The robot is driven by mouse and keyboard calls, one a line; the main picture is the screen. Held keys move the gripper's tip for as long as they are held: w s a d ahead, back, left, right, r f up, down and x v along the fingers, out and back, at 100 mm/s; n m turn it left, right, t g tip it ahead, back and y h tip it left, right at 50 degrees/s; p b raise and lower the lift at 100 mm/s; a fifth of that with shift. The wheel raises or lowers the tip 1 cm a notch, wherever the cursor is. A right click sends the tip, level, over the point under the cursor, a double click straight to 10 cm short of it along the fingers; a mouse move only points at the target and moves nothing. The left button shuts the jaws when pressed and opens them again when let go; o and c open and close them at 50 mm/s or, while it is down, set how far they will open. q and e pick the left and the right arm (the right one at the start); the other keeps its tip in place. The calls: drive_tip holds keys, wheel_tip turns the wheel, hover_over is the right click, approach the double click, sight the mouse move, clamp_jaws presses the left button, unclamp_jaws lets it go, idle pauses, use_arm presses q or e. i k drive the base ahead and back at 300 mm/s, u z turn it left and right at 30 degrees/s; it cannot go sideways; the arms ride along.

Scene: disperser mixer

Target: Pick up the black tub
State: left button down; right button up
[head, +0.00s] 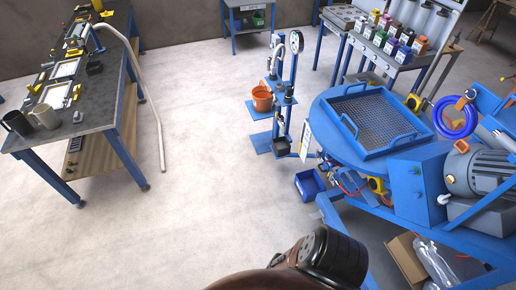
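A black tub-like container (17,123) stands at the front left corner of the grey workbench, beside a beige-grey container (46,116). A small dark vessel (281,146) also sits low on the blue stand; I cannot tell its exact shape. Neither of my grippers is in view. A dark brown and black rounded part, seemingly of my own arm, shows at the bottom edge.
The workbench (95,108) has blue legs and a lower wooden shelf. A hose hangs to the floor beside it. An orange bucket (262,99) is on the blue stand. A blue machine with a mesh tray (366,151) fills the right. Open floor (190,190) lies between.

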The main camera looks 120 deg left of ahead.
sight(282, 147)
drive_tip(key=u, duration=4.9)
drive_tip(key=i, duration=2.3)
drive_tip(key=z, duration=2.7)
